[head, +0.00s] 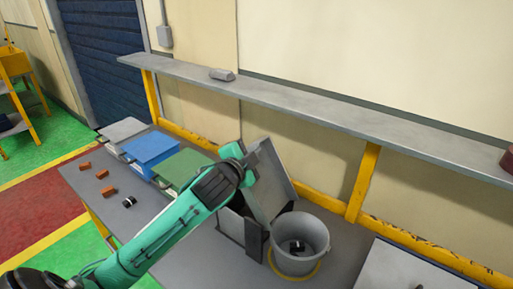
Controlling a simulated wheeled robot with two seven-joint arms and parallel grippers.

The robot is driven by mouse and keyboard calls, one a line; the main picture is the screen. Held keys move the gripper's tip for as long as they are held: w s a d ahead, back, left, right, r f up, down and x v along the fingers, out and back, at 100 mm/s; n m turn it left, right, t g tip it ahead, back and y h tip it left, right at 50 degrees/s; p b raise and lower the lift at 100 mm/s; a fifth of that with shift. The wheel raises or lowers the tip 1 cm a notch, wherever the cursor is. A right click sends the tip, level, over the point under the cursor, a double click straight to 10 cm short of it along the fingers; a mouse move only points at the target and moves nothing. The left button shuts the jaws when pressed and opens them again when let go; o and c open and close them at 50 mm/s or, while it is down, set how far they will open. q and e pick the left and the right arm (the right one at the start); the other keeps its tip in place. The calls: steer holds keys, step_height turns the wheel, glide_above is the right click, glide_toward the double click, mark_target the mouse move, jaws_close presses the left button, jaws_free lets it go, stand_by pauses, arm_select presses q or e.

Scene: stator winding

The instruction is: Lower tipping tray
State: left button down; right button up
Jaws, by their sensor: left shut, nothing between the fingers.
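The grey tipping tray (271,182) stands steeply tilted on the workbench, behind a grey metal bucket (313,240). Dark upright supports (253,240) stand beneath it. My left gripper (252,162) is at the tray's upper left edge. It is shut with nothing in it; I cannot tell whether it touches the tray. My left arm hides part of the tray's left side and base. Small dark pieces (297,246) lie inside the bucket. My right gripper is not in view.
Green (184,170), blue (151,147) and grey (122,130) bins stand along the back of the bench (133,188). Several small orange-brown blocks and a black-and-white part (128,203) lie in front. A long shelf (330,108) runs above; a yellow post (363,182) stands behind the bucket.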

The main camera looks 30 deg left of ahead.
arm_select(q)
steer(key=shift+a+f, duration=0.35)
steer(key=shift+a, duration=0.15)
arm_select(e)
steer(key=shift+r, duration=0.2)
arm_select(q)
steer(key=shift+w, duration=0.1)
steer(key=shift+a, duration=0.15)
